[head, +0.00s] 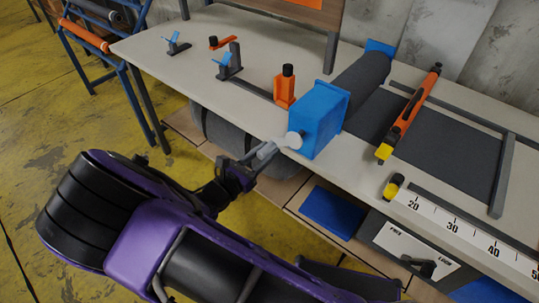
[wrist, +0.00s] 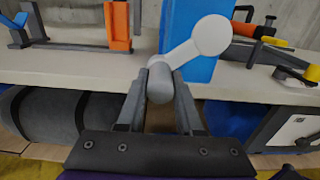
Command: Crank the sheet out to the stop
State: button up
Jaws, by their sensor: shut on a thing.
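A blue crank box (head: 318,118) stands at the table's front edge, at the near end of a dark grey roll (head: 361,77). A pale crank arm (head: 292,141) sits on its front face; it also shows in the wrist view (wrist: 192,48), running down-left from its round hub. My gripper (head: 256,163) is shut on the grey crank handle (wrist: 158,84), one finger each side. A dark sheet (head: 445,143) lies flat to the right of the roll. A grey crossbar (head: 502,176) lies at its right end; I cannot tell whether they touch.
A numbered white scale (head: 465,230) runs along the front edge beside a yellow-black piece (head: 393,186). An orange bottle (head: 285,88) and small blue clamps (head: 228,64) stand left. A lever panel (head: 405,245) is below.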

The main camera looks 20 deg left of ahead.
jog(key=shift+w+a+r+p, duration=0.15)
jog(key=shift+a+r, duration=0.1)
jog(key=shift+r, duration=0.2)
jog(key=shift+w+a+r+p, duration=0.15)
jog(key=shift+a+r, duration=0.1)
jog(key=shift+r, duration=0.15)
jog(key=shift+w+a+r+p, duration=0.1)
jog(key=shift+a+r+p, duration=0.1)
jog(key=shift+r+p, duration=0.4)
jog(key=shift+w+a+r+p, duration=0.15)
jog(key=shift+r+p, duration=0.25)
jog(key=shift+r, duration=0.4)
notch_tip(320, 180, up, 3)
jog(key=shift+s+f+p, duration=0.15)
jog(key=shift+f+p, duration=0.05)
jog(key=shift+p, duration=0.9)
jog(key=shift+s+d+r+p, duration=0.1)
jog(key=shift+d+r+p, duration=0.1)
jog(key=shift+r+p, duration=0.4)
jog(key=shift+s+d+r+p, duration=0.1)
jog(key=shift+d+r+p, duration=0.05)
jog(key=shift+r+p, duration=0.35)
jog(key=o, duration=1.4)
jog(key=shift+f, duration=0.15)
jog(key=shift+o, duration=0.2)
jog(key=shift+s, duration=0.15)
jog(key=v, duration=0.8)
jog(key=shift+s+p, duration=0.3)
jog(key=shift+p, duration=0.1)
jog(key=shift+a, duration=0.15)
